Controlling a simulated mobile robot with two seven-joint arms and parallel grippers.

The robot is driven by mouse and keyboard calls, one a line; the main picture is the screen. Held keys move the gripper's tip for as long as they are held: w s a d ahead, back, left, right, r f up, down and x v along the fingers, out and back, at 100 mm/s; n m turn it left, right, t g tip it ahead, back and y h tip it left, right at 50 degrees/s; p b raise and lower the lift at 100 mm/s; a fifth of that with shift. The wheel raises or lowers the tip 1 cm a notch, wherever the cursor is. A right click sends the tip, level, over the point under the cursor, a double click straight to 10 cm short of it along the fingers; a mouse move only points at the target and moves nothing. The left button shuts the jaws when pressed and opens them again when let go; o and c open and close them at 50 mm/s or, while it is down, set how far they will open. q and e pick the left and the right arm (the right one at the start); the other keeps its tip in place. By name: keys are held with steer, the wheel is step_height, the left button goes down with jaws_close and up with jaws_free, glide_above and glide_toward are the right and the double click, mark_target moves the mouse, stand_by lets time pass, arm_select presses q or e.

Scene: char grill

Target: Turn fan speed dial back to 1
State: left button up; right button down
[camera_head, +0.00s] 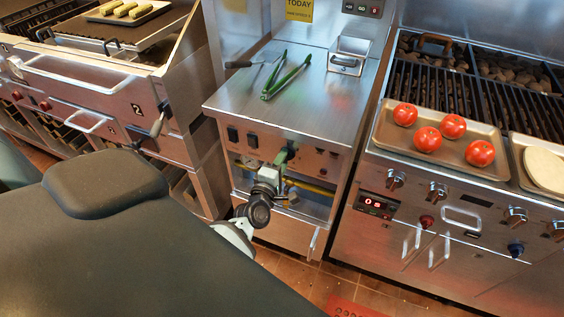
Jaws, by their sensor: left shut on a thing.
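The front panel (325,160) of the middle steel unit carries the controls. My left gripper (284,158) reaches up to this panel from below, beyond its wrist, and is shut on a small dial there. The dial is mostly hidden by the fingers, so its pointer and numbers cannot be read. Two dark rocker switches (242,138) sit on the panel to the left of the gripper.
Green tongs (286,76) and a metal container (347,58) are on the middle unit's top. At right, a tray (385,132) of tomatoes rests on a grill (470,97) with several knobs below. Another grill with a food tray stands at left.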

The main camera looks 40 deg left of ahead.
arm_select(q)
steer(key=shift+r, duration=0.1)
steer(key=o, duration=1)
steer(key=shift+w, duration=0.1)
steer(key=v, duration=0.8)
steer(key=shift+d, duration=0.1)
arm_select(e)
steer(key=shift+w, duration=0.1)
arm_select(q)
steer(key=s+d+f+m+g+h+p, duration=0.1)
steer(key=s+d+f+m+g+h, duration=0.1)
steer(key=s+m, duration=0.5)
steer(key=s+d+f+m+g+h+p, duration=0.2)
steer(key=s+d+m, duration=0.4)
steer(key=s, duration=0.7)
steer(key=s+d+f+m+g+h+p, duration=0.2)
steer(key=s+d+f+m+g, duration=0.1)
steer(key=s+m, duration=0.6)
steer(key=shift+s+d+f+m+g, duration=0.4)
steer(key=shift+s+d+g, duration=0.25)
steer(key=shift+d+g, duration=0.25)
arm_select(e)
steer(key=w+r+t, duration=0.1)
steer(key=w+r, duration=0.3)
steer(key=r, duration=0.2)
steer(key=shift+d+r, duration=0.25)
steer(key=shift+d, duration=0.15)
